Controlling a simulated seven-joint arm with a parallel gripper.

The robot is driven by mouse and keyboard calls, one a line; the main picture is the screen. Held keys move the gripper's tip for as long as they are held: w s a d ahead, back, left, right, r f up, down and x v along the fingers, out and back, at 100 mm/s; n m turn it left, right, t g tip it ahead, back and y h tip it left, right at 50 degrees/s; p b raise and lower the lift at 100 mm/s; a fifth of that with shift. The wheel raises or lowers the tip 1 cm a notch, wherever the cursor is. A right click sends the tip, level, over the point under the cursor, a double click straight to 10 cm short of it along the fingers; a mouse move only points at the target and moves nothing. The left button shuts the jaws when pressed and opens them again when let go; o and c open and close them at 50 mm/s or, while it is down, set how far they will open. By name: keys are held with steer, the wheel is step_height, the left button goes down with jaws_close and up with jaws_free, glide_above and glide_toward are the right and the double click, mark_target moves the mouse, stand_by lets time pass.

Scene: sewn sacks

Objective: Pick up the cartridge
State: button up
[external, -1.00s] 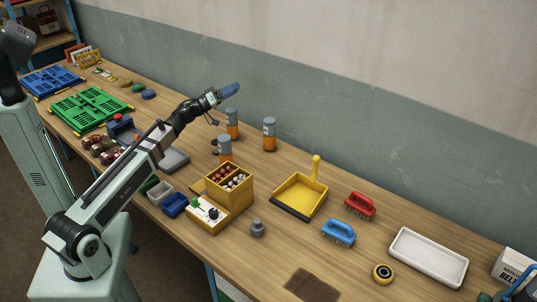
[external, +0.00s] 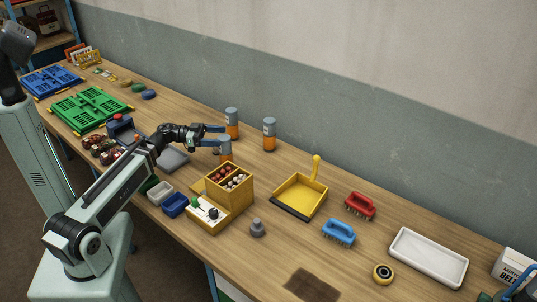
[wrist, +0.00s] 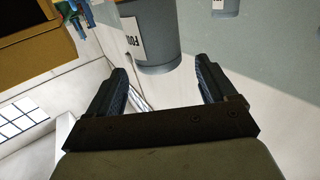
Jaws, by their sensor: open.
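Three upright grey-and-orange cylinders that look like cartridges stand on the bench in the external view: a front one (external: 225,149), a rear one (external: 232,122) and a right one (external: 269,134). My gripper (external: 220,135) is level beside the front and rear ones, its blue-grey fingers pointing right. In the wrist view my gripper (wrist: 162,80) is open and empty. A grey cylinder (wrist: 160,30) with a white label lies ahead of the gap between the fingers. Its far end is cut off by the frame. I cannot tell which of the three it is.
A yellow box (external: 238,202) with compartments of small parts stands in front of the cylinders. A grey weight (external: 257,229) stands by the box.

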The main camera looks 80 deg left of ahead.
mark_target(229, 143)
steer(key=shift+w+d+f, duration=0.15)
steer(key=shift+w+f, duration=0.35)
steer(key=shift+w, duration=0.35)
steer(key=shift+w+d+f, duration=0.2)
steer(key=shift+w+f, duration=0.3)
steer(key=shift+w, duration=0.3)
steer(key=shift+w+d+f, duration=0.15)
steer(key=shift+w+f, duration=0.35)
steer(key=shift+w, duration=0.35)
jaws_close()
